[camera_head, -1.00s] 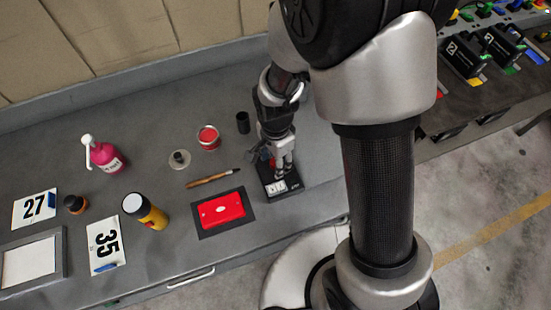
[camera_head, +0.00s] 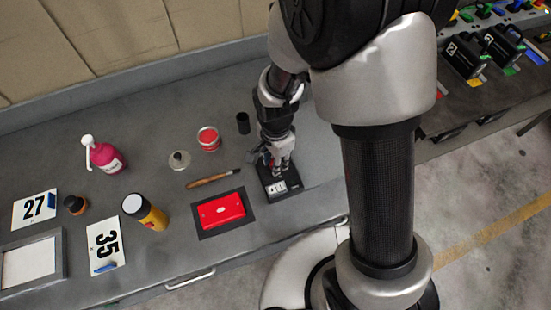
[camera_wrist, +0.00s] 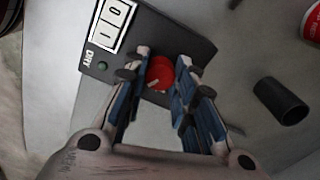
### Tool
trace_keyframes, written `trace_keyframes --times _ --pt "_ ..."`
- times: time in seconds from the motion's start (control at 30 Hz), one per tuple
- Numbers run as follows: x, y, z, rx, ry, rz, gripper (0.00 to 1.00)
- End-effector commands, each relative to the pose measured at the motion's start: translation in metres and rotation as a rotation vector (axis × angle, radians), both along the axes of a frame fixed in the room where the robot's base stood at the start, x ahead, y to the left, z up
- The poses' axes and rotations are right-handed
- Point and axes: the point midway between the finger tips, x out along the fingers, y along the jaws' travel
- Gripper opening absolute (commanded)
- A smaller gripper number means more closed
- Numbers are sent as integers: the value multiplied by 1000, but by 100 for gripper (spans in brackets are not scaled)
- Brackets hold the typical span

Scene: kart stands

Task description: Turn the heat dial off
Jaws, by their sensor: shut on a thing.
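The heat dial (camera_wrist: 159,74) is a red round knob with a pale pointer mark, on a black control box in the wrist view. The box (camera_wrist: 205,57) has a white label plate with 0 and I, the word DRY and a small green light. In the head view the box (camera_head: 289,194) sits at the right of the bench. My gripper (camera_wrist: 162,66) has its two fingers on either side of the red dial, shut on it. In the head view my gripper (camera_head: 279,168) points down over the box and hides the dial.
A red case (camera_head: 222,209) on a dark mat lies left of the box, with a brush (camera_head: 212,178) behind it. A black cylinder (camera_head: 243,123) and an open red tin (camera_head: 209,138) stand further back.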

Motion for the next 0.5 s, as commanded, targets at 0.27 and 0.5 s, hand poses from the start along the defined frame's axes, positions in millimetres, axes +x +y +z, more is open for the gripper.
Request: trace_keyframes --times 0.27,0.5 --pt "0 0 0 0 0 103 1" --pt "0 0 0 0 0 298 1"
